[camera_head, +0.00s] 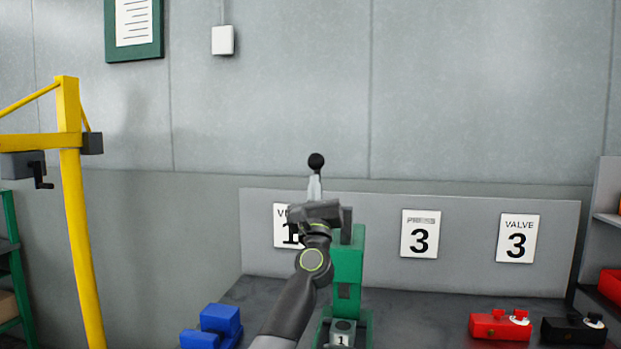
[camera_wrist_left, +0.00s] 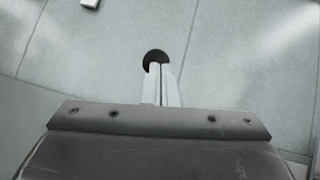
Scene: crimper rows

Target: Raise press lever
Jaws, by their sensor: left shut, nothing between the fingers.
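The lever's shaft is hidden. My right gripper is out of view.
Blue blocks (camera_head: 215,328) lie left of the press. A red valve (camera_head: 499,326) and a black valve (camera_head: 574,330) sit at the right. A backboard (camera_head: 468,215) with number cards stands behind. A yellow crane post (camera_head: 80,220) rises at left. The bench between press and red valve is clear.

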